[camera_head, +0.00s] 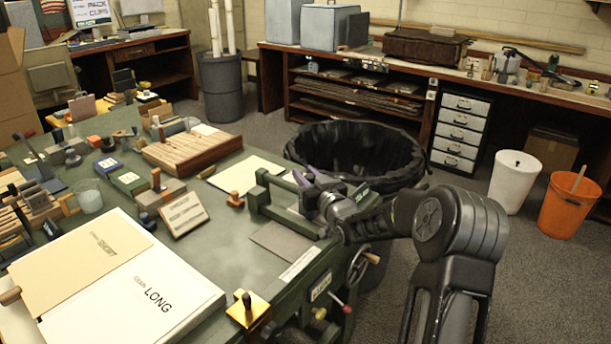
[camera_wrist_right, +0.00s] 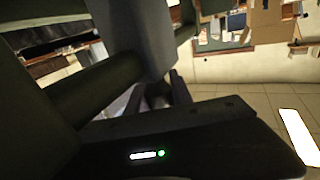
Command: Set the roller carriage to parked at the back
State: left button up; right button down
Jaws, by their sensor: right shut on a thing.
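The roller carriage (camera_head: 262,198) is a dark green frame with a crosswise bar, standing across the small press on the green table. A grey plate (camera_head: 282,240) lies on the press bed in front of it. My right gripper (camera_head: 306,180), with purple fingertips, is at the right end of the carriage and is shut on it; the fingers partly hide that end. In the right wrist view a dark bar of the carriage (camera_wrist_right: 95,88) runs close past the gripper; the exact contact is hard to make out. My left gripper is not in view.
A crank wheel (camera_head: 358,265) and a red-knobbed lever (camera_head: 338,303) are on the press's right side. A black-lined bin (camera_head: 355,140) stands behind it. A cream sheet (camera_head: 243,174) and a wooden stamp (camera_head: 235,200) lie left of the carriage.

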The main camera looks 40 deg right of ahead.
dwell(0.6)
